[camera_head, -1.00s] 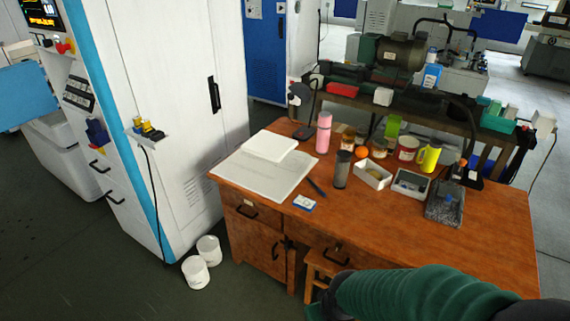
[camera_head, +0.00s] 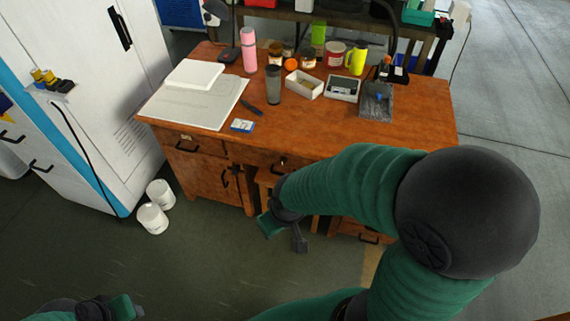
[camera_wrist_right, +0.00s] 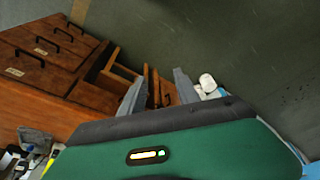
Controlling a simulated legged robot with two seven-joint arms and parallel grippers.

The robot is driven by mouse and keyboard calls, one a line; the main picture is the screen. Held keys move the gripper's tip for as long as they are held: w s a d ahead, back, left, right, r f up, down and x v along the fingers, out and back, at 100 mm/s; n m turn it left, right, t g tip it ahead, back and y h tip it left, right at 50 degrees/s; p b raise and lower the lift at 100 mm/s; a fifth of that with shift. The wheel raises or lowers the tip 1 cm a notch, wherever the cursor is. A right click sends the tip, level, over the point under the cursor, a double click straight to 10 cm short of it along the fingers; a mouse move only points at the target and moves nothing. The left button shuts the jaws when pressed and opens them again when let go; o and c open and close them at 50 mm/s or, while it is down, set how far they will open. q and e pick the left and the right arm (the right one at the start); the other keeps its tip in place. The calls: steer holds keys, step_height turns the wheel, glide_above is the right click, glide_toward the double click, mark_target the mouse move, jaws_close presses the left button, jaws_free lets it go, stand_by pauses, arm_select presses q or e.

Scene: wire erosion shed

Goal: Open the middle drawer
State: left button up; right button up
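A brown wooden desk (camera_head: 330,130) stands ahead, with drawers along its front. The middle drawer (camera_head: 262,158) is under the centre of the desktop and has a dark handle (camera_head: 281,164). It looks shut, and my right arm covers part of its front. My right gripper (camera_head: 283,233) hangs in front of and below that handle, apart from it. In the right wrist view its two grey fingers (camera_wrist_right: 160,88) are spread with nothing between them. I cannot tell the middle drawer clearly there. My left gripper (camera_head: 118,308) is at the bottom left, far from the desk, its fingers unclear.
A wooden stool (camera_wrist_right: 122,72) is under the desk, close to my right gripper. Two white buckets (camera_head: 152,218) stand on the floor left of the desk, beside a tall white cabinet (camera_head: 100,80). Bottles, boxes and papers cover the desktop's back and left. The floor in front is mostly clear.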

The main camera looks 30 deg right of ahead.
steer(key=shift+t, duration=0.7)
steer(key=b+x, duration=0.3)
steer(key=x, duration=0.2)
steer(key=w+b+x, duration=0.1)
steer(key=b+x, duration=0.1)
steer(key=x, duration=0.3)
steer(key=shift+w+f+b, duration=0.1)
steer(key=shift+w+b, duration=0.1)
steer(key=shift+b, duration=0.2)
steer(key=shift+c, duration=1.4)
steer(key=n+t+h+b, duration=0.9)
steer(key=n+t+b, duration=0.5)
steer(key=b, duration=0.9)
glide_toward(281, 174)
steer(key=shift+m, duration=0.3)
steer(key=b+x, duration=0.1)
steer(key=x, duration=0.2)
steer(key=b+x, duration=0.1)
steer(key=x, duration=0.2)
steer(key=b+x, duration=0.2)
steer(key=x, duration=0.1)
steer(key=shift+w+d+f, duration=0.25)
steer(key=shift+w+f, duration=0.1)
steer(key=shift+w+d+r, duration=0.1)
steer(key=shift+w, duration=0.15)
steer(key=shift+c, duration=0.3)
